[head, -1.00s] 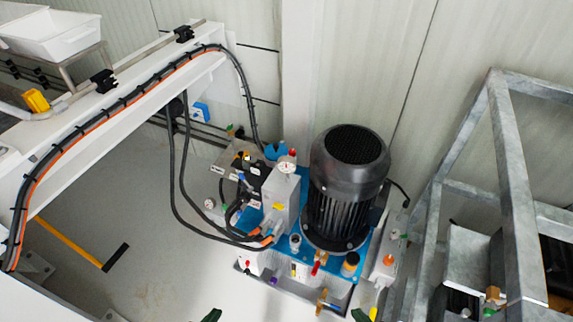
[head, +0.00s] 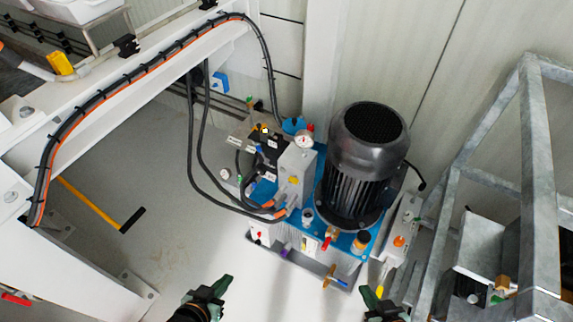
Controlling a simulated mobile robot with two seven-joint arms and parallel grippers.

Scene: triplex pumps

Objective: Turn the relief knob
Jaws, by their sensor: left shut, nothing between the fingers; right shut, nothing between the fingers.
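The pump unit stands in the middle of the head view, with a black motor (head: 364,165) on a blue base (head: 341,241) beside a grey valve block (head: 296,172). I cannot tell which one is the relief knob. My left gripper (head: 222,286) is shut and empty at the bottom, below and left of the unit. My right gripper (head: 370,295) is shut and empty at the bottom, just below the unit's front edge. Both are apart from it.
A grey metal frame (head: 536,150) stands close on the right. A white beam (head: 150,95) carrying black and orange cables crosses the upper left. Black hoses (head: 192,150) loop to the unit. A yellow-handled tool (head: 90,205) lies on the open floor at left.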

